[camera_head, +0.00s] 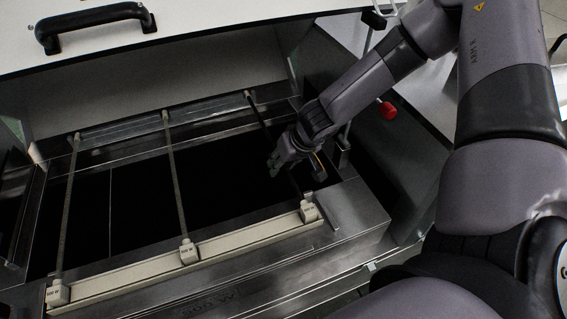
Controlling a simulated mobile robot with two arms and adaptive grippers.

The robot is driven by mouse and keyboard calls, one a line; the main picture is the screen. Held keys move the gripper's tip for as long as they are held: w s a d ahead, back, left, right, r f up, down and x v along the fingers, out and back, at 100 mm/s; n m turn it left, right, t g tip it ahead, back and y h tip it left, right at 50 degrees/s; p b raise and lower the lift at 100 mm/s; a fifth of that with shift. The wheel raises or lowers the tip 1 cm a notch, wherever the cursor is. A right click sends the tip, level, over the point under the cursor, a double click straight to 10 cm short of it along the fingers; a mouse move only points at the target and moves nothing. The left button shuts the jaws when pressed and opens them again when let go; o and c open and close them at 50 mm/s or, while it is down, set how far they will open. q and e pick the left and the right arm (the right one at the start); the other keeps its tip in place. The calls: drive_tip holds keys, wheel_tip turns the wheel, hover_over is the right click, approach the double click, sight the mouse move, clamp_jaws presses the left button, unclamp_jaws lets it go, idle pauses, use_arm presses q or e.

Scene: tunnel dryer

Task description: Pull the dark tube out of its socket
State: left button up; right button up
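The dark tube (259,115) is the rightmost of three long tubes lying across the black opening of the dryer. Its far end meets a small holder at the back rail, and its near end meets a pale socket (309,212) on the front rail. My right gripper (296,171) is over the near half of this tube, with its fingers apart on either side of it. The gripper hides part of the tube, and I cannot tell whether it touches it. The tube looks seated at both ends. My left gripper is not in view.
Two lighter tubes, the middle one (175,175) and the left one (69,205), end in similar pale sockets. A raised white lid with a black handle (95,24) is at the back. A red knob (387,110) is right of my forearm. Metal frame edges surround the opening.

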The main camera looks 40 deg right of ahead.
drive_tip(key=shift+c, duration=0.4)
clamp_jaws()
idle(0.4)
